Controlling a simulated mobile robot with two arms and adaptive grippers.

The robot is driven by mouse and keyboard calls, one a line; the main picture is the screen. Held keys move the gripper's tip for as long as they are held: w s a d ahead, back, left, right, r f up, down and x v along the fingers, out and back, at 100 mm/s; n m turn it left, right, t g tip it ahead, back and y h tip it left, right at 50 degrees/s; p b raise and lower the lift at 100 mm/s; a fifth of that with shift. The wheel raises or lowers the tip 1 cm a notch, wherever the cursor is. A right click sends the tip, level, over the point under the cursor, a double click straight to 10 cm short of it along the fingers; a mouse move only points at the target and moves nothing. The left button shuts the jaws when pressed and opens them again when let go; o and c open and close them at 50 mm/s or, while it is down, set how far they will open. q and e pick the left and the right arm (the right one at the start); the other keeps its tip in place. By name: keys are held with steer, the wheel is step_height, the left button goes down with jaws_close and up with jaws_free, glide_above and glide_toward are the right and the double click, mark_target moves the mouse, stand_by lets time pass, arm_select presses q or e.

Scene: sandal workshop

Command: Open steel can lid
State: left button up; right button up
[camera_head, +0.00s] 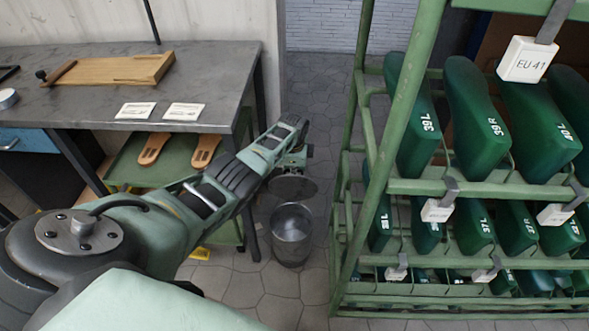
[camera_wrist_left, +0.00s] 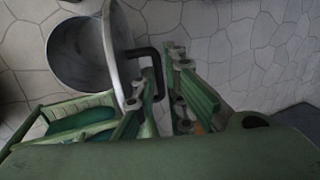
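The steel can (camera_head: 291,240) stands upright on the floor, to the right of the workbench. Its open mouth and inside wall also show in the left wrist view (camera_wrist_left: 76,52). The round lid (camera_head: 293,188) is raised off the mouth and tilted, above the can's far side. In the left wrist view the lid (camera_wrist_left: 120,45) appears nearly edge-on, with a black bent handle (camera_wrist_left: 148,53). My left gripper (camera_wrist_left: 160,88) has its fingers closed around this handle. In the head view my left gripper (camera_head: 293,160) is just above the lid. My right gripper is not in view.
A workbench (camera_head: 222,75) with a wooden board (camera_head: 115,68) and label cards stands at the left, with sandal soles (camera_head: 205,150) on a green shelf below. A green rack (camera_head: 350,210) of green shoe lasts stands close to the right.

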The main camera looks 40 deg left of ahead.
arm_select(q)
steer(key=shift+r, duration=0.1)
stand_by(0.3)
steer(key=v, duration=1.1)
steer(key=shift+r, duration=0.4)
steer(key=shift+d, duration=0.1)
